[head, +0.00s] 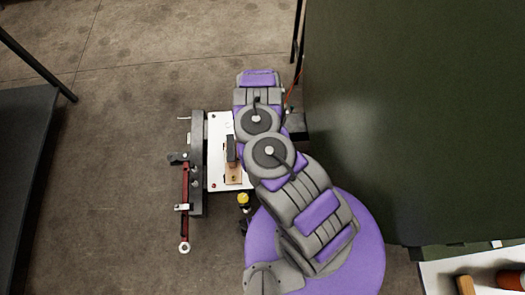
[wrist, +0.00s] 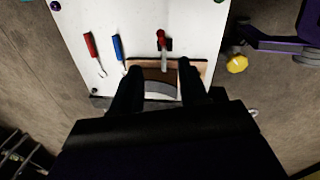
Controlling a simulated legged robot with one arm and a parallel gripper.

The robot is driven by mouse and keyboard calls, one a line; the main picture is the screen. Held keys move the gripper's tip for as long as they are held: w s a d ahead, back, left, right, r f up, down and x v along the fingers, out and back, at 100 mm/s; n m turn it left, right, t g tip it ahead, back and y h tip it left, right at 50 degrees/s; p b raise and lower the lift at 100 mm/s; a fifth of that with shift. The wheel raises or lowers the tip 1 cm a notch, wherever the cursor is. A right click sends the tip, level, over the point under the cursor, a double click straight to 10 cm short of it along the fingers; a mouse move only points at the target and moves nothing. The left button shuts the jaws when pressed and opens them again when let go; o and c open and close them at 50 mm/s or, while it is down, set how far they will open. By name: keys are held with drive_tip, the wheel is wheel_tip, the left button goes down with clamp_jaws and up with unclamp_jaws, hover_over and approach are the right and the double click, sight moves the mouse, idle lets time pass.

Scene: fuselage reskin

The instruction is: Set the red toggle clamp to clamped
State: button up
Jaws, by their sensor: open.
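In the wrist view, a red-ended piece with a pale metal bar (wrist: 162,42), which looks like the red toggle clamp, sits on the white panel (wrist: 75,15). Its bar points down to the tan block (wrist: 203,68) at the panel's edge. I cannot tell its clamp state. My gripper (wrist: 160,67) is open, its two dark fingers on either side of the tan block's middle, and nothing shows held between them. The red end lies just beyond the fingertips. In the head view, my arm hides the right part of the white panel (head: 216,125), and the clamp is not visible there.
A red-handled hook (wrist: 91,45) and a blue-handled hook (wrist: 118,47) lie left of the clamp. A yellow knob (wrist: 237,64) stands right of the panel. A grey beam (head: 197,125) and a long red bar (head: 185,190) border the panel's left. A dark-green surface (head: 410,120) fills the right.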

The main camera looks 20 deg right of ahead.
drive_tip(key=f+b, duration=0.2)
drive_tip(key=f, duration=0.3)
drive_tip(key=w+f+b, duration=0.1)
drive_tip(key=f+b, duration=0.2)
drive_tip(key=f, duration=0.2)
drive_tip(key=w+f+b, duration=0.1)
drive_tip(key=f+b, duration=0.2)
drive_tip(key=f, duration=0.2)
drive_tip(key=shift+a+f, duration=0.2)
drive_tip(key=shift+f, duration=0.2)
drive_tip(key=shift+d+f+b, duration=0.15)
drive_tip(key=shift+f+b, duration=0.3)
drive_tip(key=shift+f, duration=0.3)
drive_tip(key=shift+c, duration=0.7)
drive_tip(key=shift+w, duration=0.1)
clamp_jaws()
drive_tip(key=shift+r, duration=0.1)
